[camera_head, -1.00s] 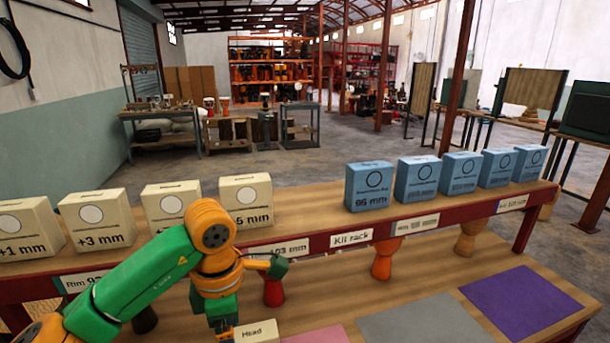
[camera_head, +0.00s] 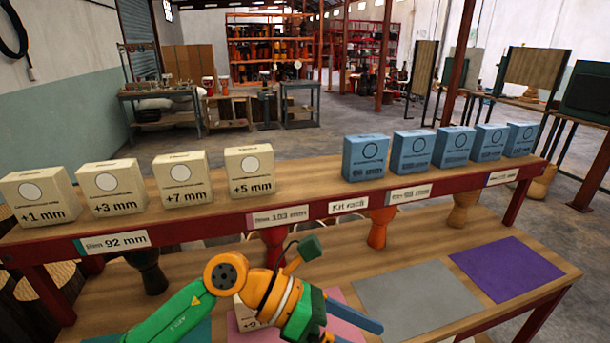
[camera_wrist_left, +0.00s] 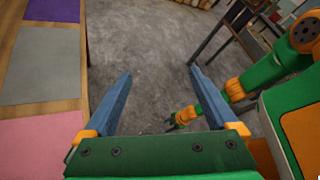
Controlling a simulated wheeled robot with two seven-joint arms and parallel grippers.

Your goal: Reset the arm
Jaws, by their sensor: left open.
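My left arm, green and orange, comes in from the lower left of the head view. The gripper is open and holds nothing.
Cream boxes (camera_head: 180,180) and blue boxes (camera_head: 366,158) line the upper shelf (camera_head: 300,184). Goblet drums (camera_head: 378,228) stand beneath. A cream box (camera_head: 246,314) is partly hidden by my arm. Grey (camera_head: 420,302) and purple (camera_head: 506,268) mats lie clear to the right.

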